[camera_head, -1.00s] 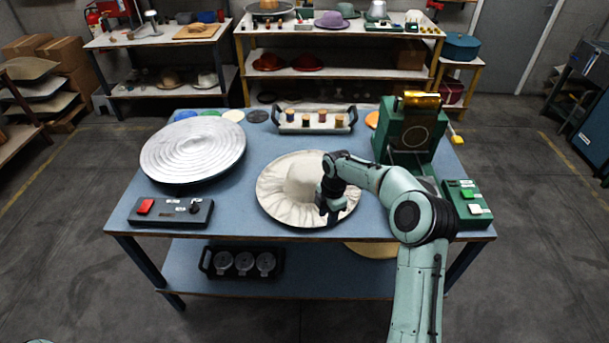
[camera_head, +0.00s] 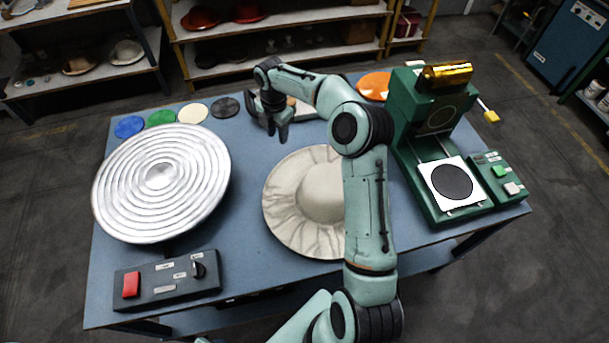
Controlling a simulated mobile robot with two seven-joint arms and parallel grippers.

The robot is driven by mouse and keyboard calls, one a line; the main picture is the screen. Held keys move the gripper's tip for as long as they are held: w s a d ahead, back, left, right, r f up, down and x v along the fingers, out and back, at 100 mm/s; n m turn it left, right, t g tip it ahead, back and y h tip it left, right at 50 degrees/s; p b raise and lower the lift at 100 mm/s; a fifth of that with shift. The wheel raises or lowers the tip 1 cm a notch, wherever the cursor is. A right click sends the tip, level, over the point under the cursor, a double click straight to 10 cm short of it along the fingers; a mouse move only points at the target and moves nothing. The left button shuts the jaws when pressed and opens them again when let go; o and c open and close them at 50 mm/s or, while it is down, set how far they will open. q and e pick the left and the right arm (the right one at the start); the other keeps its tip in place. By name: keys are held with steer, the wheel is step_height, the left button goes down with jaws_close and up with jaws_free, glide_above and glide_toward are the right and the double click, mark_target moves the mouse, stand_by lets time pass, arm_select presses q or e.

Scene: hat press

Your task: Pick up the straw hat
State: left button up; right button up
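A pale cream wide-brimmed hat (camera_head: 290,205), the only hat on the blue table, lies brim down near the table's middle. My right arm crosses in front of its right side and hides part of the crown and brim. My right gripper (camera_head: 277,134) is beyond the hat's far edge, pointing down, apart from the hat and near a tray at the back of the table. Its fingers are small and dark, and their gap is unclear. I see no hat in it. My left gripper is not in view.
A ridged metal disc (camera_head: 160,176) stands left of the hat. A control box (camera_head: 165,281) with a red button is at front left. A green press (camera_head: 425,125) and green button box (camera_head: 497,177) stand right. The tray (camera_head: 304,108) and coloured discs (camera_head: 161,118) are behind.

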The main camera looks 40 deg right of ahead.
glide_above(281, 160)
steer(key=f, duration=0.7)
steer(key=shift+s+a+f, duration=0.2)
steer(key=shift+f, duration=0.1)
steer(key=f, duration=0.5)
steer(key=shift+w+d+f, duration=0.2)
steer(key=shift+d+f, duration=0.05)
steer(key=shift+f, duration=0.05)
jaws_close()
